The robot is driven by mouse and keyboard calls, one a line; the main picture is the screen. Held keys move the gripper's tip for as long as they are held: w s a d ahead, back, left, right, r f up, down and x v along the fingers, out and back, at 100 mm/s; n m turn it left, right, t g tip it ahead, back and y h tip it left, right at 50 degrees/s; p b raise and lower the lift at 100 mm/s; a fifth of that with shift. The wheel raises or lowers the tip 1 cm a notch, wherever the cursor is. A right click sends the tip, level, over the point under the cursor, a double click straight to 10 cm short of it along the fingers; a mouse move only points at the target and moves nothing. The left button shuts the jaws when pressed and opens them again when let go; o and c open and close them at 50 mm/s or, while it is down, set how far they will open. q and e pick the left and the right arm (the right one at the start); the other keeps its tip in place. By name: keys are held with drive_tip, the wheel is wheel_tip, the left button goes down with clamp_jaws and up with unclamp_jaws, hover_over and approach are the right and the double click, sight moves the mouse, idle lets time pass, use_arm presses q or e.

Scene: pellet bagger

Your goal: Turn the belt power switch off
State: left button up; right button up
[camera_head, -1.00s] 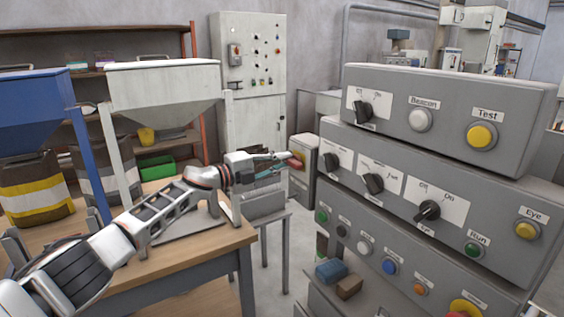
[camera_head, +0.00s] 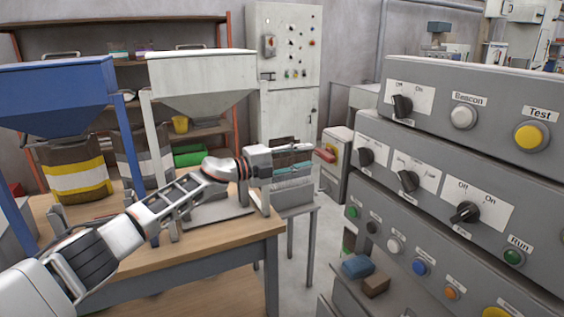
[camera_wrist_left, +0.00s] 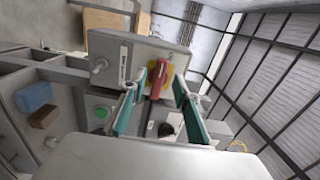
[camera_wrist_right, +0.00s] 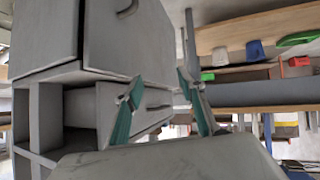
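My left gripper (camera_head: 308,157) is open and points at the handle. In the left wrist view its teal fingers (camera_wrist_left: 160,84) stand on either side of the red handle, with gaps visible; I cannot tell whether they touch it. My right gripper (camera_wrist_right: 157,88) is open and empty in its wrist view, outside the head view.
A grey control panel (camera_head: 440,150) with several knobs and buttons stands on the right. A blue block (camera_head: 357,266) and a brown block (camera_head: 376,285) lie below it. A wooden table (camera_head: 200,255), a blue hopper (camera_head: 60,95) and a white hopper (camera_head: 200,80) are left.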

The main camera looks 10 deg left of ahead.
use_arm(q)
drive_tip(key=v, duration=0.7)
drive_tip(key=shift+s+a, duration=0.25)
drive_tip(key=shift+f, duration=0.1)
drive_tip(key=s+d+f+n+t+y, duration=0.2)
drive_tip(key=s+f+n, duration=0.45)
drive_tip(key=f, duration=0.45)
drive_tip(key=s+d+f+n+t+y, duration=0.1)
drive_tip(key=s+d+f+n+t, duration=0.15)
drive_tip(key=s+f+n, duration=0.7)
drive_tip(key=s+a+f+n+g+y, duration=0.2)
drive_tip(key=s+a+f+n+y, duration=0.2)
drive_tip(key=s+f, duration=0.8)
drive_tip(key=s+a+f+n+g+y, duration=0.1)
drive_tip(key=s+a+f+n+y, duration=0.3)
drive_tip(key=s+a+f, duration=0.4)
drive_tip(key=s+f+y, duration=0.1)
drive_tip(key=s+f, duration=0.4)
drive_tip(key=s, duration=0.2)
drive_tip(key=shift+s+a+n+g, duration=0.2)
drive_tip(key=shift+a+n+g, duration=0.1)
drive_tip(key=shift+a+g, duration=0.05)
drive_tip(key=shift+f, duration=0.1)
